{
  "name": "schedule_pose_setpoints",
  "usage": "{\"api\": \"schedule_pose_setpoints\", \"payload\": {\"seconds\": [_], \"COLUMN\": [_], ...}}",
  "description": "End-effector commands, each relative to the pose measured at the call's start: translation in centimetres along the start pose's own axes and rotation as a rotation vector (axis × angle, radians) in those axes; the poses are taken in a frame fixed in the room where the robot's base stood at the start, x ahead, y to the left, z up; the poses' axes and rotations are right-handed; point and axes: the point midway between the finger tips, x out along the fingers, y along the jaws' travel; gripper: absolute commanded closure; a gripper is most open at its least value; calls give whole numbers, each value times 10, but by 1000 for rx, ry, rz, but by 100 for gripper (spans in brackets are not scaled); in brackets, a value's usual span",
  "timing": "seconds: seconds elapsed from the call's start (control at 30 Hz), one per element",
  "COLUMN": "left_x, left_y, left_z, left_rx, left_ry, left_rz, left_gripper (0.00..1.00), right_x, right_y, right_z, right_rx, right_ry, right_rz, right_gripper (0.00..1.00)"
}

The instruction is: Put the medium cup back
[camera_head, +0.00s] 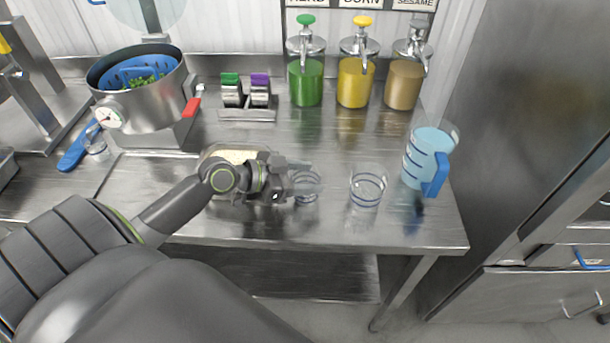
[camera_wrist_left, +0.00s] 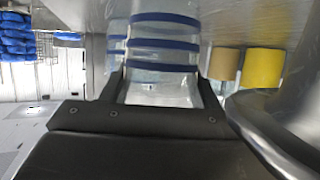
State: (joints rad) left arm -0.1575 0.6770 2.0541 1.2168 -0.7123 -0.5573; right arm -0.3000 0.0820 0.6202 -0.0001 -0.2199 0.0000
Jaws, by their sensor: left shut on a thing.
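My left gripper (camera_head: 286,182) is shut on a clear cup (camera_head: 308,187) with dark bands, which I take to be the medium cup. The cup looks upright, low at the front middle of the steel counter; I cannot tell whether its base touches. In the left wrist view the cup (camera_wrist_left: 163,62) shows blue bands between the two fingers of my left gripper (camera_wrist_left: 162,90). Another clear banded cup (camera_head: 367,188) stands apart to the right. A smaller-looking clear cup (camera_head: 96,148) is at the far left. My right gripper is not in view.
A clear pitcher (camera_head: 425,158) with a blue handle stands near the counter's right end. Green (camera_head: 306,83), yellow (camera_head: 355,83) and tan (camera_head: 403,84) pump dispensers line the back. A steel pot (camera_head: 150,108) is at left. A pale container (camera_head: 232,155) lies partly behind my arm.

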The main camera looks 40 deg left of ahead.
Motion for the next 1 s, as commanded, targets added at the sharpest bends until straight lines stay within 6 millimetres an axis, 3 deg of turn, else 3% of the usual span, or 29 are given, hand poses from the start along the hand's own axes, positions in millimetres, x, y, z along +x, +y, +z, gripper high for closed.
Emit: {"api": "schedule_pose_setpoints", "payload": {"seconds": [0.1,0.13,0.3,0.67,1.0], "left_x": [2,1,1,-1,-44], "left_y": [0,0,0,0,0], "left_z": [4,3,2,-2,0], "left_rx": [1,1,1,1,5], "left_ry": [0,0,0,0,-7], "left_rz": [0,0,0,0,0], "left_gripper": [76,43,24,24,24], "right_x": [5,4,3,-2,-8], "right_y": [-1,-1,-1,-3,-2], "right_z": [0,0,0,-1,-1], "right_rx": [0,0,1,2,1], "right_ry": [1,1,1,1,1], "right_rz": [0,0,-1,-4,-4], "right_gripper": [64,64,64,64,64]}}
